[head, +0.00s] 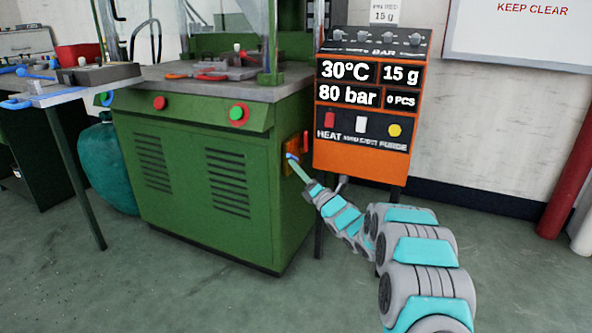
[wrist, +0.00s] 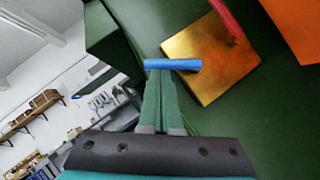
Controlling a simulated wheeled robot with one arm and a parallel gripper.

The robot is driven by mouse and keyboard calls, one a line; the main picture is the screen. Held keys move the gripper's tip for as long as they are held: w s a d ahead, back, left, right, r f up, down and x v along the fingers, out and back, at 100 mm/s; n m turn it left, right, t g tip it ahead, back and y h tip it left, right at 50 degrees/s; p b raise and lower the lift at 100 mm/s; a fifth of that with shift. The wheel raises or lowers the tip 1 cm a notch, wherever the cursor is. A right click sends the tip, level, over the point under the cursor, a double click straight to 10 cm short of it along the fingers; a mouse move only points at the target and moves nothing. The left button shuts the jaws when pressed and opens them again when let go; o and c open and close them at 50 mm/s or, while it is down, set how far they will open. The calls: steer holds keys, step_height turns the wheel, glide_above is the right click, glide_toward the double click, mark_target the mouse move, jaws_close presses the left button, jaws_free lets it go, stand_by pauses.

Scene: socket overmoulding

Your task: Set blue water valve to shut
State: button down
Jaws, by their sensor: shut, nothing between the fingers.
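The blue water valve handle (wrist: 178,64) lies level across the wrist view, its right end over a brass plate (wrist: 208,80) on the green machine's side. In the head view the blue handle (head: 291,157) is small and partly hidden by my gripper (head: 295,164). In the wrist view my gripper (wrist: 158,72) has its two green fingers shut together, with nothing held. The fingertips are at the left part of the blue handle. I cannot tell whether they touch it.
A red handle (wrist: 227,18) sits on the same plate, close to the blue one; it also shows in the head view (head: 306,142). The orange control box (head: 358,161) stands just right of the plate. The green machine (head: 190,180) fills the left side. Floor in front is clear.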

steer(key=m+h, duration=0.1)
steer(key=r+m+h, duration=0.1)
steer(key=m, duration=0.1)
steer(key=r+m+b, duration=0.1)
steer(key=shift+w+d+r+m+t+h, duration=0.1)
steer(key=shift+w+m+t+h, duration=0.2)
steer(key=shift+h, duration=0.1)
steer(key=r+m, duration=0.1)
steer(key=m+h+p, duration=0.1)
steer(key=m, duration=0.1)
steer(key=shift+w+d+r+h, duration=0.15)
steer(key=shift+w+r+h, duration=0.15)
steer(key=shift+w+r, duration=0.05)
steer(key=m+p, duration=0.1)
steer(key=w+m+g+h+p, duration=0.1)
steer(key=shift+d+r+m, duration=0.2)
steer(key=shift+r+m, duration=0.1)
steer(key=shift+w, duration=0.2)
steer(key=shift+w+r, duration=0.1)
steer(key=shift+w, duration=0.05)
